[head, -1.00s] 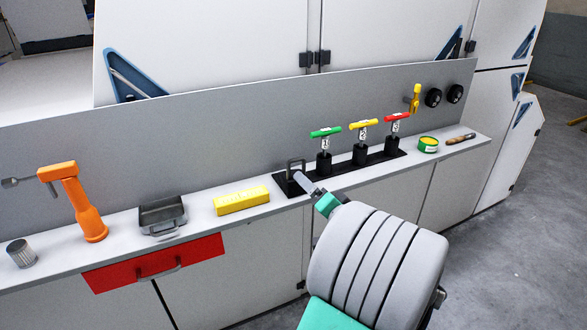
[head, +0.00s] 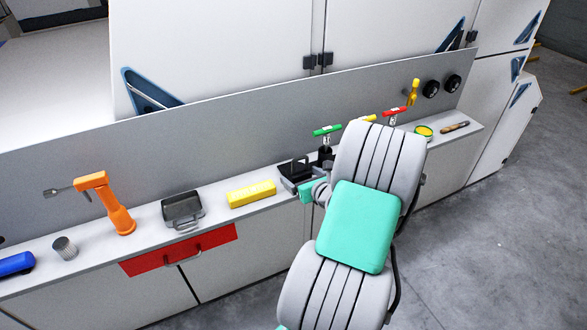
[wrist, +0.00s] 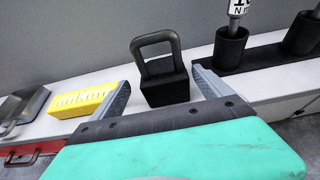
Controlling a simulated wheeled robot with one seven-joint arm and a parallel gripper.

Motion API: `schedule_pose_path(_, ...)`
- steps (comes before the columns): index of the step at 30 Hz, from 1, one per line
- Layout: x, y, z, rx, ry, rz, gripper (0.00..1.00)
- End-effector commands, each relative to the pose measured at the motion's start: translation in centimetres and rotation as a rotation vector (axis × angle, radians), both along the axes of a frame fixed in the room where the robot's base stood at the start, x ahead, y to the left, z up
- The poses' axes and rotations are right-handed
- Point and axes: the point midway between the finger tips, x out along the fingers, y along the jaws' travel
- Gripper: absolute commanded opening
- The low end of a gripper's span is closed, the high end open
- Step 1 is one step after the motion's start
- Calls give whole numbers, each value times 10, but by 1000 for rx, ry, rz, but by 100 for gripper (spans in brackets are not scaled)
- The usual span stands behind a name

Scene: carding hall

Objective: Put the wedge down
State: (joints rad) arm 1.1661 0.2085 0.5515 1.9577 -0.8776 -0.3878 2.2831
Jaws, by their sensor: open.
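A black block with a grey loop handle (wrist: 166,90) stands upright on the shelf at the left end of the black rack; it is the likeliest wedge, though its shape does not confirm this. It shows in the head view (head: 296,168), partly behind my gripper. My gripper (wrist: 162,82) is open, with one finger to each side of the block and gaps visible beside it. Nothing is held. In the head view my wrist and arm hide much of the rack.
A yellow bar (head: 251,194) lies left of the block, near my left finger. Further left are a grey scoop-like tray (head: 183,210), an orange tool (head: 117,218) and a ribbed grey cup (head: 64,248). T-handled tools, one green-topped (head: 327,131), stand in the rack to the right.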

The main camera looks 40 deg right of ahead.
Motion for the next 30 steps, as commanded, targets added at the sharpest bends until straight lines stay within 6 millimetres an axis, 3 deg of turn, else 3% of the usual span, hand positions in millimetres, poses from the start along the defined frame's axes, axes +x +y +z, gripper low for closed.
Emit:
schedule_pose_path(9, 43, -16, -23, -2, 1, 0, 89)
schedule_pose_path(17, 49, -18, -27, -3, 0, -1, 89)
schedule_pose_path(30, 49, -17, -26, -3, 0, 0, 55)
